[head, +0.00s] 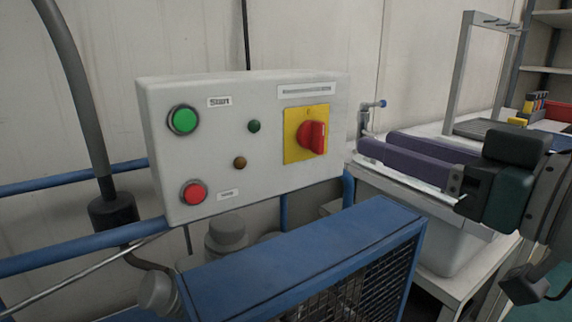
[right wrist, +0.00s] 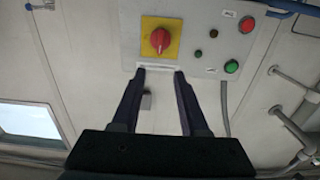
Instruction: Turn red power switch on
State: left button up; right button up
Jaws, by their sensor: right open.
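The red power switch (head: 312,137) is a rotary knob on a yellow square plate (head: 292,152), at the right side of a white control box (head: 240,182). The fingers also show apart in the right wrist view (right wrist: 160,72). They do not touch the knob. My left gripper is not in view.
The box also carries a green button (head: 184,120), a red button (head: 194,192) and small green and amber lamps. A blue-framed machine (head: 310,255) with a mesh side stands below it. Blue pipes run left. A white bench (head: 425,190) stands at right.

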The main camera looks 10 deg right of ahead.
aim_at(323, 125)
jog(key=x, duration=1)
jog(key=shift+f, duration=0.1)
grip_shut()
dwell(0.4)
